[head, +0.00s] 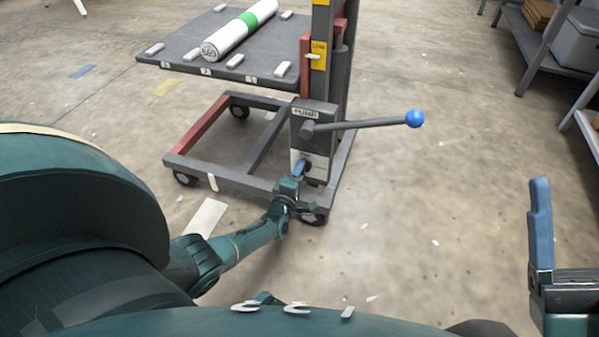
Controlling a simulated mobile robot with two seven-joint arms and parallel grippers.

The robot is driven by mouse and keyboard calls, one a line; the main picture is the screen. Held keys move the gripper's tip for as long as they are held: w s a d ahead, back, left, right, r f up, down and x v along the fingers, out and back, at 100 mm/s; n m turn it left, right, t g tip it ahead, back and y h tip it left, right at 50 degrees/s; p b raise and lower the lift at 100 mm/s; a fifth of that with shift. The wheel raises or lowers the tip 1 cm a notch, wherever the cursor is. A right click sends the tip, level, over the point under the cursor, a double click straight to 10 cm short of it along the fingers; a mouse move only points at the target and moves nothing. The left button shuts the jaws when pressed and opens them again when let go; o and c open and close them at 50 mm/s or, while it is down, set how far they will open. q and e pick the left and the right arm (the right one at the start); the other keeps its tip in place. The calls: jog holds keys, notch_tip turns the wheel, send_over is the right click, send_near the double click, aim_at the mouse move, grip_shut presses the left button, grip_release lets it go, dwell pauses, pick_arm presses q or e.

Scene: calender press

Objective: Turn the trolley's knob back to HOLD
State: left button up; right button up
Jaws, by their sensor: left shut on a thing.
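The trolley (326,88) has a grey upright box marked PUMP, with a pump lever (365,124) that ends in a blue ball and points right. Low on the box is a pale label plate with the small dark knob (308,166). My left gripper (300,169) reaches in from the left and is shut on the knob. Its blue fingers cover part of the knob and plate, so the knob's setting cannot be read. My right gripper (541,224) is at the right edge, away from the trolley. Its fingers overlap in this view.
The trolley's platform (180,63) carries a white roll (240,31) with a green band, among several small pale blocks. Its wheeled base frame (228,178) stands on the concrete floor. Shelves with boxes (580,42) stand at the upper right. The floor right of the trolley is clear.

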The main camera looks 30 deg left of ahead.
pick_arm(q)
jog(key=shift+n, duration=0.4)
jog(key=o, duration=1)
jog(key=p+v, duration=0.3)
jog(key=v, duration=0.4)
jog(key=shift+s+p, duration=0.25)
jog(key=shift+p, duration=0.15)
pick_arm(e)
jog(key=f+m+h, duration=0.4)
jog(key=m+h, duration=0.1)
jog(key=shift+w+a+f, duration=0.2)
jog(key=shift+w+f, duration=0.05)
jog(key=shift+w, duration=0.1)
